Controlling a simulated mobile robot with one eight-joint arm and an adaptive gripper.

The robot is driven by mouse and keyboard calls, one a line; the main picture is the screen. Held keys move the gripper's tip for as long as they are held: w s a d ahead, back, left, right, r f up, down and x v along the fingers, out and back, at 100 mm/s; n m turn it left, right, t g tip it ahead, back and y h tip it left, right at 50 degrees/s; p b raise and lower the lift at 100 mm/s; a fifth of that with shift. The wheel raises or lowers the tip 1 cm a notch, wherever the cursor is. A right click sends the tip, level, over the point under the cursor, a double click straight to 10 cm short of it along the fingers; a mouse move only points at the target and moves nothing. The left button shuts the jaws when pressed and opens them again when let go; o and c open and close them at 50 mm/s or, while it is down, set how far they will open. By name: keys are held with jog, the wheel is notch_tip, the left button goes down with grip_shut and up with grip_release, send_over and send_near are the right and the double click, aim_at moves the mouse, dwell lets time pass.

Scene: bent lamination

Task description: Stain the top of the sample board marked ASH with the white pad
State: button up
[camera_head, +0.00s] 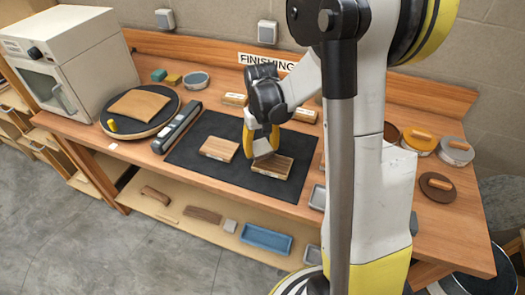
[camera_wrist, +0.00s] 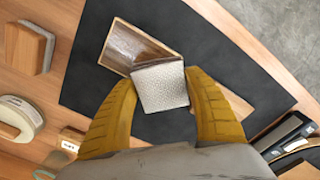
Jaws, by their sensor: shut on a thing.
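My gripper (camera_head: 262,143) is shut on a pale, textured pad (camera_wrist: 160,86), held between its yellow fingers in the wrist view. The pad overlaps one end of a brown sample board (camera_wrist: 128,47); whether it touches the top is unclear. This is the right board (camera_head: 277,167) on the black mat in the head view, brown with darker streaks. A second, lighter board (camera_head: 219,148) lies to its left; part of it shows beside the right finger in the wrist view (camera_wrist: 238,104). No ASH mark is readable on either board.
The black mat (camera_head: 205,171) lies on the wooden bench. A long dark-and-grey tool (camera_head: 177,127) lies along its left edge. A white oven (camera_head: 70,62) and a round black plate (camera_head: 109,126) stand further left. Tins (camera_head: 419,140) stand at the right. Small blocks line the back.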

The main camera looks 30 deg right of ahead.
jog(key=shift+w+r, duration=0.1)
jog(key=shift+r, duration=0.45)
jog(key=shift+r+p, duration=1.35)
jog(key=shift+r, duration=0.35)
